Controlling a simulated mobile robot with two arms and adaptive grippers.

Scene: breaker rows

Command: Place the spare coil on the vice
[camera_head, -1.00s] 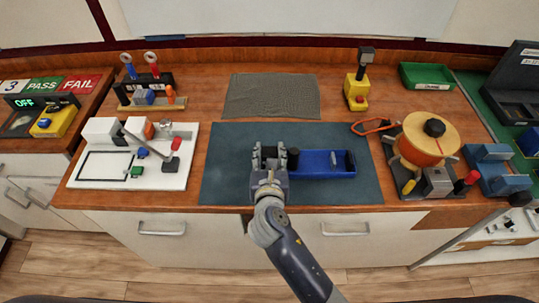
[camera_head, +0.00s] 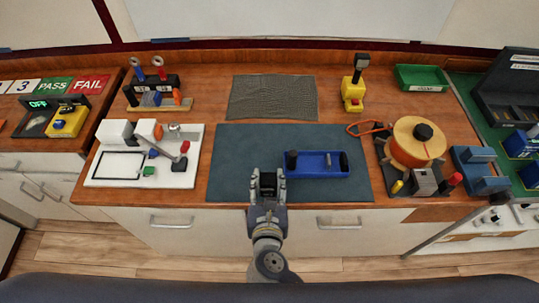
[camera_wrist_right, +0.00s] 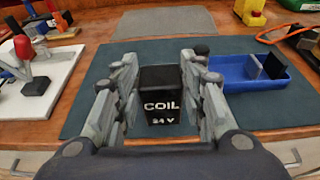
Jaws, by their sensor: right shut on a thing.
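The spare coil is a black block marked "COIL 24 V" (camera_wrist_right: 160,92), upright between the fingers of my right gripper (camera_wrist_right: 162,100). In the head view the right gripper (camera_head: 267,184) is shut on the coil over the front edge of the dark mat, left of the blue tray. What looks like the vice, a blue body with two raised jaws (camera_head: 480,168), stands at the right end of the bench, right of the wooden spool. The space between its jaws looks empty. My left gripper is not in view.
The blue tray (camera_head: 325,172) lies on the mat (camera_head: 232,150). The large spool (camera_head: 416,140) and a red-orange cable loop (camera_head: 366,128) stand left of the vice. A white fixture board (camera_head: 110,172) is at left. A yellow stand (camera_head: 353,92) and green bin (camera_head: 422,78) are at the back.

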